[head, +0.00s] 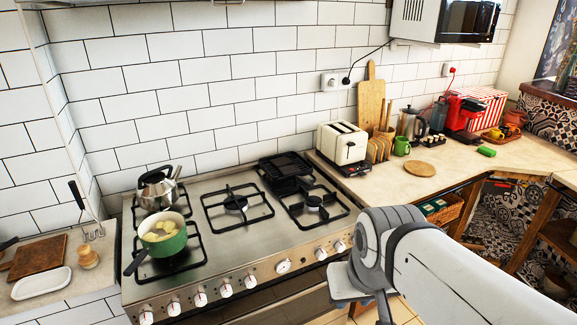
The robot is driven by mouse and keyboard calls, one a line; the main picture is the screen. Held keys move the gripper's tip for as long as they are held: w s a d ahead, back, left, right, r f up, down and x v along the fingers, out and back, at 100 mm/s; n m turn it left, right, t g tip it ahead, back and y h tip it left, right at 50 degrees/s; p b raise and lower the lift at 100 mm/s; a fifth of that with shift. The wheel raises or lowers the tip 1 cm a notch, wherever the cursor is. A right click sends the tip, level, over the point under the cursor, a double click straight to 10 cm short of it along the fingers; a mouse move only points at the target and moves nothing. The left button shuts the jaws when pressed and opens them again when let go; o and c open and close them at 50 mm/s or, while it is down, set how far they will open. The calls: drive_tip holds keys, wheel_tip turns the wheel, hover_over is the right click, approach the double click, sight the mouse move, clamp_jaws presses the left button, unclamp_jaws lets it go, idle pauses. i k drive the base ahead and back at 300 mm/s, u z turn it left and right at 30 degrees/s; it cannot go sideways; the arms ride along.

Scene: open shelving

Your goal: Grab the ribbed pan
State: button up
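The ribbed pan (285,166) is black and square, with raised ridges across its inside. It sits on the back right burner of the steel gas stove (226,288), close to the tiled wall. My white and grey arm comes in from the lower right and bends at a grey joint in front of the stove's right front corner. The arm is well apart from the pan. My gripper's fingers do not show in this view. No handle of the pan can be made out clearly.
A green pot (165,243) with pale food stands on the front left burner, a steel kettle (157,190) behind it. A cream toaster (342,144) stands on the counter right of the pan, with a cutting board (371,102) beyond. The middle and front right burners are empty.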

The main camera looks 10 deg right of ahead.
sight(286, 166)
drive_tip(key=z, duration=1.95)
drive_tip(key=i, duration=1.6)
drive_tip(key=u, duration=2.25)
drive_tip(key=i, duration=1)
drive_tip(key=z, duration=0.1)
